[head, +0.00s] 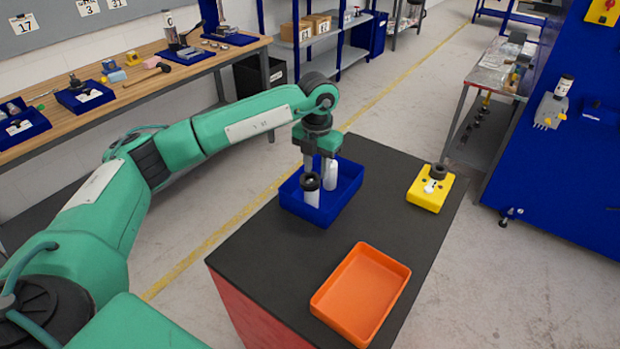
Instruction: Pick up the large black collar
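A black collar (311,180) sits at the top of a white cylinder (312,199) in the blue tray (324,218) on the dark-topped table. A second white cylinder (330,174) stands behind it to the right. Another black ring (438,170) is on the yellow block (430,194) at the table's right side. I cannot tell from size alone which is the large collar. My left gripper (317,167) points down over the blue tray, its fingers close above the front cylinder's collar. Contact and finger gap are unclear. My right gripper is out of view.
An empty orange tray (361,292) lies at the near end of the table (270,250). The dark tabletop between the trays and the yellow block is clear. A wooden workbench (130,90) stands at left, and a blue panel (560,150) at right.

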